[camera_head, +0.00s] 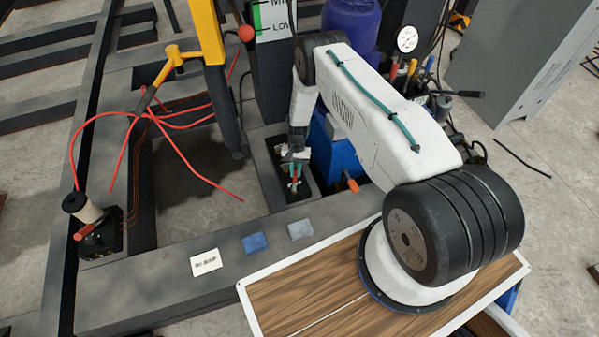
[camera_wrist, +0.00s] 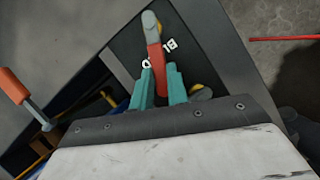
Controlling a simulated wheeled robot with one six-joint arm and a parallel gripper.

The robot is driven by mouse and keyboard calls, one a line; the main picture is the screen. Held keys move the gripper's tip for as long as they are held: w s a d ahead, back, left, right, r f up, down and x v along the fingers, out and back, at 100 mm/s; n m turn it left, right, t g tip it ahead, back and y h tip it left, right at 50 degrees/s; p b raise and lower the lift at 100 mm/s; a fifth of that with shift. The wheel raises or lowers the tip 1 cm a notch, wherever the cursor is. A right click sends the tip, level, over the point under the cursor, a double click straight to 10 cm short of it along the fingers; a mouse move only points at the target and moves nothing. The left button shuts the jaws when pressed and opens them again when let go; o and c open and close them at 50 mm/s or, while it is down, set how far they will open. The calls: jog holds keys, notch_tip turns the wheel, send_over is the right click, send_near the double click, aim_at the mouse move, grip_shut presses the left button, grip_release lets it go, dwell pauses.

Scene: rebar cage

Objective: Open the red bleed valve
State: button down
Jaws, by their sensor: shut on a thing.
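The red bleed valve's lever (camera_wrist: 154,57) has a red grip and a grey end, and stands out over a dark plate with partly hidden white lettering. In the wrist view my gripper (camera_wrist: 161,86) has its teal fingers on either side of the red lever, closed on it. In the head view my gripper (camera_head: 295,172) points down at the valve on a black plate (camera_head: 298,195) on the grey beam. The valve's body is mostly hidden by the fingers there.
An orange-handled lever (camera_head: 352,185) sticks out beside a blue body, close right of my gripper; it also shows in the wrist view (camera_wrist: 14,88). Red cables (camera_head: 165,122) spread at left.

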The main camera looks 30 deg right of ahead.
aim_at(290, 183)
jog(key=a+n, duration=0.1)
jog(key=w+n+h, duration=0.1)
jog(key=n, duration=0.1)
jog(key=shift+a, duration=0.4)
jog(key=shift+a+n+h, duration=0.4)
jog(key=shift+a+n, duration=0.1)
jog(key=shift+n, duration=0.5)
jog(key=c, duration=1.4)
grip_release()
jog(key=shift+o, duration=0.2)
jog(key=v, duration=0.8)
jog(key=shift+w+a+f, duration=0.1)
jog(key=shift+w+f, duration=0.05)
